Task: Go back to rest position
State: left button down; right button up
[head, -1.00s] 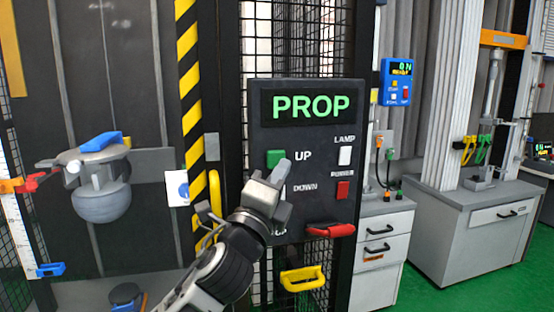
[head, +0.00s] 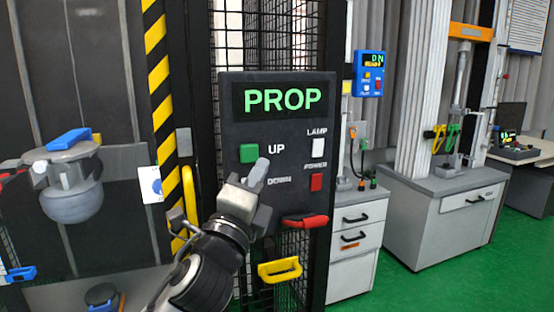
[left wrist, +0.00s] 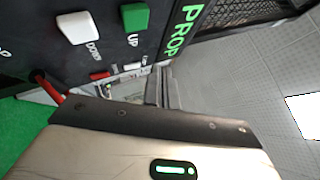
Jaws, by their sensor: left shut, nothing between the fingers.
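My left gripper (head: 252,180) is in front of the dark control panel (head: 235,120), which reads PROP in green. Its fingers are shut with nothing between them. In the head view they cover most of the white DOWN button, just below the green UP button (head: 249,153). In the left wrist view the shut fingers (left wrist: 160,88) show apart from the white DOWN button (left wrist: 78,27) and the green UP button (left wrist: 135,17). My right gripper is not in view.
A red lever (head: 305,221) sticks out at the panel's lower edge, with a yellow handle (head: 280,269) below it. A striped post (head: 158,75) and a hanging grey weight (head: 72,200) stand to the left. Drawers (head: 355,250) and a testing machine (head: 445,200) are at right.

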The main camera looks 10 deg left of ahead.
pick_arm(q)
jog(key=s+f+n+g, duration=0.3)
jog(key=f+n+g, duration=0.15)
jog(key=f, duration=0.85)
jog(key=s+f+n+g, duration=0.3)
jog(key=f+n, duration=0.2)
jog(key=f, duration=0.8)
jog(key=s+d+f+n+g, duration=0.1)
jog(key=s+f+n+g, duration=0.4)
jog(key=s+f+n, duration=0.5)
jog(key=s+f, duration=0.6)
jog(key=f, duration=0.1)
jog(key=shift+s+f+n+h, duration=0.25)
jog(key=shift+n+h, duration=0.05)
jog(key=shift+n, duration=0.05)
